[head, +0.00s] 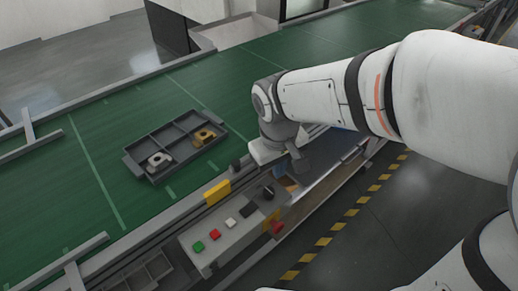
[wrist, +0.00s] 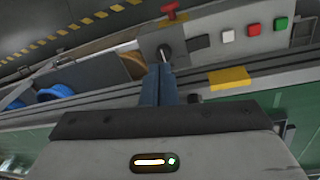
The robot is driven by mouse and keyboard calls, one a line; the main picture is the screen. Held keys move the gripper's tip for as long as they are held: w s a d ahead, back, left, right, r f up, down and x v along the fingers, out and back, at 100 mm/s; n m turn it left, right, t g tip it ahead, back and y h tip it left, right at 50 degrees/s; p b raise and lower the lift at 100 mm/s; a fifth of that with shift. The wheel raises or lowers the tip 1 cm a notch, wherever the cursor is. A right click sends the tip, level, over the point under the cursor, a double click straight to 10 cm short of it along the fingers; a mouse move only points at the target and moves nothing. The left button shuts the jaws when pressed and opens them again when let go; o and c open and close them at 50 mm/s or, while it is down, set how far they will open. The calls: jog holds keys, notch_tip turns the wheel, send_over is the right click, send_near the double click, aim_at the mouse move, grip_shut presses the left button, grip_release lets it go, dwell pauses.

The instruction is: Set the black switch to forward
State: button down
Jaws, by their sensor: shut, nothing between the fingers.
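The black switch (head: 268,191) sits at the far right end of the grey control panel (head: 222,248), beyond the row of buttons. In the wrist view the switch (wrist: 165,50) is a dark knob with a pale, narrow part, just beyond my fingertips. My gripper (wrist: 159,70) is shut and empty, its two blue-grey fingers side by side and pointing at the switch. I cannot tell whether they touch it. In the head view my gripper (head: 293,162) is above and right of the switch, its fingertips unclear. The switch's exact setting is too small to read.
Green (head: 198,247), red (head: 214,234), white (head: 230,222) and black (head: 246,210) buttons line the panel. A red mushroom button (head: 277,227) sticks out of its side. A grey tray (head: 175,144) lies on the green belt.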

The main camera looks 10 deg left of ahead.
jog(key=a+f+n, duration=0.2)
jog(key=a, duration=0.6)
jog(key=shift+s+n, duration=0.3)
jog(key=shift+s, duration=0.15)
jog(key=p, duration=0.2)
send_near(253, 206)
jog(key=f, duration=0.6)
jog(key=shift+w+f, duration=0.3)
jog(key=shift+f, duration=0.1)
jog(key=shift+f+b, duration=0.1)
jog(key=shift+b, duration=0.3)
